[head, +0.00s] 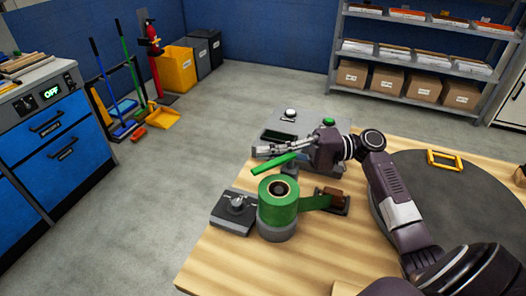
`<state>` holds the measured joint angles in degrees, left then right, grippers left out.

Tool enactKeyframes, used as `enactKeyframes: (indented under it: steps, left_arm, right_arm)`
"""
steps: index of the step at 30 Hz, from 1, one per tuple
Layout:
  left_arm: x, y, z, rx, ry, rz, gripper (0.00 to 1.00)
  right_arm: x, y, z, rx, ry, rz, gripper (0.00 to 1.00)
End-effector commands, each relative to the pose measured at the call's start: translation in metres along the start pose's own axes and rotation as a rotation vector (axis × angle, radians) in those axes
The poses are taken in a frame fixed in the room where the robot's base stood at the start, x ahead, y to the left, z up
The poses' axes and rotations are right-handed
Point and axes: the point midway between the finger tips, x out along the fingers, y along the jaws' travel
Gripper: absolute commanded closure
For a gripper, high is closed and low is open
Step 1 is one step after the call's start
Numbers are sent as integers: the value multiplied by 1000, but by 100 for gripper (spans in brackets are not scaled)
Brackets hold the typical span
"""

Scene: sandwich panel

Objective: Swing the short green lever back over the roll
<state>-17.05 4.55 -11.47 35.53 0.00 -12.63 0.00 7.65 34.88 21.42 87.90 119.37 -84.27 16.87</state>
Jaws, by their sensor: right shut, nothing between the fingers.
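The short green lever (273,164) sticks out at a slant behind the green roll (278,204), its left end pointing left. The roll sits upright on a grey round base on the wooden table, and a green strip runs from it to a brown block (333,196) at the right. My right gripper (258,152) is shut and empty, just behind and above the lever. I cannot tell whether it touches the lever. The lever's right end is partly hidden near the gripper. My left gripper is not in view.
A grey panel (283,128) with a white knob and a green button stands behind my right gripper. A dark box with a knob (234,210) sits left of the roll. A dark round plate (440,195) with a yellow frame (444,160) lies at the right. The table's front left is clear.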

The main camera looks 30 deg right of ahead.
Motion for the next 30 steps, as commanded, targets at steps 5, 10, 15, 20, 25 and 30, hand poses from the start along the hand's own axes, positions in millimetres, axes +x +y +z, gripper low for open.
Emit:
enactKeyframes:
  steps: [5,10,15,20,25,30]
  left_arm:
    - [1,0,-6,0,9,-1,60]
    - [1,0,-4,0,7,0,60]
    - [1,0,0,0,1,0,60]
    - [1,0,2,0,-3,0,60]
    - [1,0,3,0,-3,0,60]
    - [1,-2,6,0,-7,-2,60]
  right_arm:
    - [6,11,19,18,-61,11,100]
    - [6,11,19,19,-61,12,100]
    - [6,11,19,19,-61,12,100]
    - [6,11,19,19,-61,12,100]
    - [6,11,19,19,-61,12,100]
    - [2,12,18,19,-59,12,100]
